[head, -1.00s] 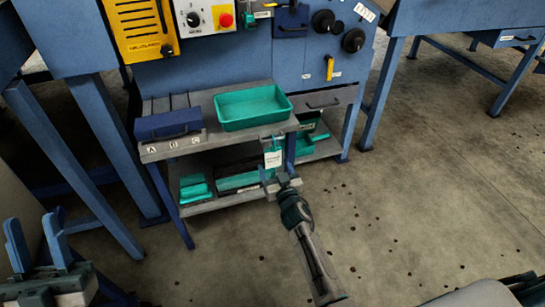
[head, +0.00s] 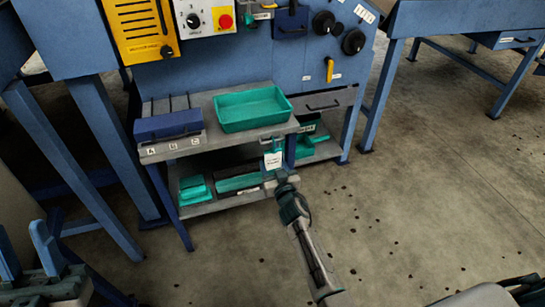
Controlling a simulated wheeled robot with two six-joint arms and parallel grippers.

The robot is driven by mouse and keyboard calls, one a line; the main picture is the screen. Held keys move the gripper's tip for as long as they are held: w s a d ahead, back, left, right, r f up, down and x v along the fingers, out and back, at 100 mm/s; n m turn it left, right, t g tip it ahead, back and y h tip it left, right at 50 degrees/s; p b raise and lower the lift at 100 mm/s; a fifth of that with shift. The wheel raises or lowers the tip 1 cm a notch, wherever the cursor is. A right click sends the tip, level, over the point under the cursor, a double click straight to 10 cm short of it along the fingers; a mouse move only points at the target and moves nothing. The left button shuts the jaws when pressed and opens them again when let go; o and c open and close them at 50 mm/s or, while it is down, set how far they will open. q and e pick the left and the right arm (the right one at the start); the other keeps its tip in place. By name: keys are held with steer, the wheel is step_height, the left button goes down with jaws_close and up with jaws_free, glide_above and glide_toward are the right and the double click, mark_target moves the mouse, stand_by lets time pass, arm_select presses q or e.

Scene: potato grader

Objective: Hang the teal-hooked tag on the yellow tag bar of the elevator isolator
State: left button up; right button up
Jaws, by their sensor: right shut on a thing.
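My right gripper (head: 279,177) is shut on a white tag (head: 273,160) with a teal upper part. It holds the tag upright in front of the shelf cart's right front corner, below the teal tray. A small upright yellow piece (head: 329,70) sits on the blue machine panel, up and to the right of the tag and well apart from it. I cannot tell whether it is the tag bar of the elevator isolator. My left gripper (head: 27,256) is at the lower left, its two blue fingers apart with nothing between them.
A teal tray (head: 285,111) and a blue box (head: 168,125) stand on the cart top (head: 215,143). Teal items lie on the lower shelf. Black knobs (head: 353,41) and a red button (head: 225,21) are on the panel. The floor at right is clear.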

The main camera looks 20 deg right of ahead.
steer(key=shift+r+p, duration=1)
steer(key=shift+r, duration=0.05)
steer(key=shift+s+d+p, duration=0.1)
steer(key=shift+s+p, duration=0.5)
steer(key=shift+s, duration=1.75)
glide_toward(273, 161)
steer(key=shift+w+f+p, duration=0.15)
steer(key=shift+w+p, duration=0.15)
steer(key=shift+w, duration=0.3)
